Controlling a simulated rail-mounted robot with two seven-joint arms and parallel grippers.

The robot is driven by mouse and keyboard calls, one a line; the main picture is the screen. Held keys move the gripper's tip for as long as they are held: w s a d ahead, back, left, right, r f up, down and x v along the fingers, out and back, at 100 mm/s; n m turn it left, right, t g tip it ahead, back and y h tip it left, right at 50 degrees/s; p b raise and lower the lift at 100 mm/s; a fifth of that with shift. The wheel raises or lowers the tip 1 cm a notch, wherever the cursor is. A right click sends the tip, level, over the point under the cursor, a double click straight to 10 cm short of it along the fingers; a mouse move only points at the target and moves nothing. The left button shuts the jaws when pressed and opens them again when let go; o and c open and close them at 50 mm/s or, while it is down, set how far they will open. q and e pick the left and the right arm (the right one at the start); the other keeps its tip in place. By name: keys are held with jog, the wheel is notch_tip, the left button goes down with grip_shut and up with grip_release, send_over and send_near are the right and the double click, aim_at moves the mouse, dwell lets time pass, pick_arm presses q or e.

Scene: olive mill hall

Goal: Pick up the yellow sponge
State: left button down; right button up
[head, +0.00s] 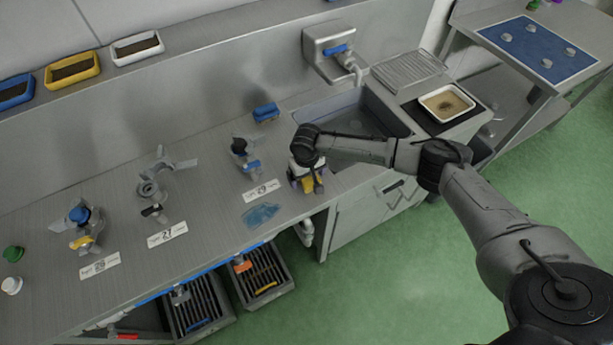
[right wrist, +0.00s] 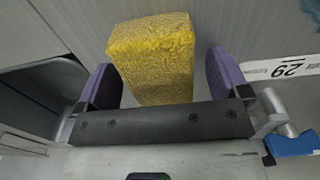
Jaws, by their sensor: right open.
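The yellow sponge (right wrist: 152,58) is a rough-textured block on the grey steel counter. In the right wrist view it stands between the two purple fingers of my right gripper (right wrist: 160,75). The fingers are open; a gap shows at the sponge's right side, and the left finger is close to its left side. In the head view, a bit of the sponge (head: 308,185) shows under my right gripper (head: 307,188), near the counter's front edge, left of the sink. Most of it is hidden there by the gripper. My left gripper is not in view.
The sink (head: 350,108) lies just right of the gripper. A blue block (head: 265,112) lies behind it to the left. A label marked 29 (head: 262,190) and a blue translucent patch (head: 261,214) are left of it. Valve-like fittings stand further left. Slatted crates (head: 262,278) sit below.

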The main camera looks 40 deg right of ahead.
jog(key=c, duration=1)
jog(key=shift+r, duration=0.45)
notch_tip(320, 180, up, 4)
jog(key=shift+f+p, duration=0.2)
jog(key=shift+p, duration=0.25)
jog(key=s+d+r, duration=0.1)
jog(key=s+r, duration=0.1)
jog(key=s, duration=0.1)
jog(key=s+r+p, duration=0.1)
jog(key=s+r, duration=0.1)
jog(key=s, duration=0.2)
jog(key=s+d+r, duration=0.1)
jog(key=s+r, duration=0.1)
jog(key=s, duration=0.2)
jog(key=shift+s+d+r+p, duration=0.2)
jog(key=shift+d+r+p, duration=0.05)
jog(key=shift+d+p, duration=0.15)
